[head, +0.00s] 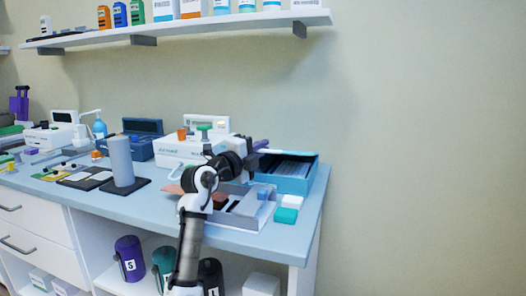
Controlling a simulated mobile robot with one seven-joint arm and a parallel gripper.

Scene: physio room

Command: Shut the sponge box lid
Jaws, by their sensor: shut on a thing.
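A teal box (293,183), which looks like the sponge box, stands at the right end of the counter. A thin lid edge (300,153) shows along its top, and a dark blue, ribbed surface shows below it. The lid's exact angle is hard to tell. My gripper (258,153) is at the box's upper left corner, shut on what appears to be the lid's edge. The fingertips are small and partly hidden by my wrist. My arm covers the box's left side.
A grey tray (262,212) with small items lies in front of the box, beside teal and white blocks (286,215). A white device (178,153), a blue case (138,145) and a grey cylinder (121,160) stand left. A loaded shelf (220,22) hangs above.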

